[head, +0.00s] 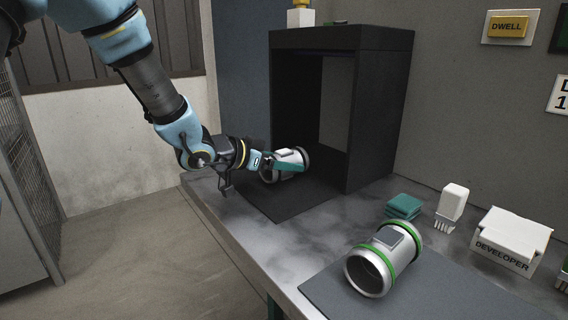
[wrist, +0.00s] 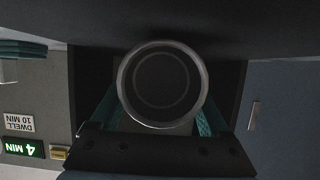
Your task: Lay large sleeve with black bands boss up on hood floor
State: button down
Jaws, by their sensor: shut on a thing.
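The large sleeve (head: 271,175) is a pale grey metal cylinder lying on its side. My gripper (head: 282,162) is shut on it at the mouth of the dark hood (head: 383,110). A flat grey patch, apparently the boss, shows on its upper side. Dark edging shows on it, but the bands are mostly hidden by my fingers. In the wrist view the sleeve's round open end (wrist: 122,88) faces the camera between my teal fingers. The sleeve is over or on the black hood floor (head: 290,205); I cannot tell whether it touches.
A green-banded sleeve (head: 367,275) lies boss up on a grey mat (head: 440,300) at the front right. A teal block (head: 404,205), a white brush (head: 452,202) and a white DEVELOPER box (head: 508,240) stand along the wall. The bench between hood and mat is clear.

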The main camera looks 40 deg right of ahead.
grip_release()
jog(key=shift+f, duration=0.1)
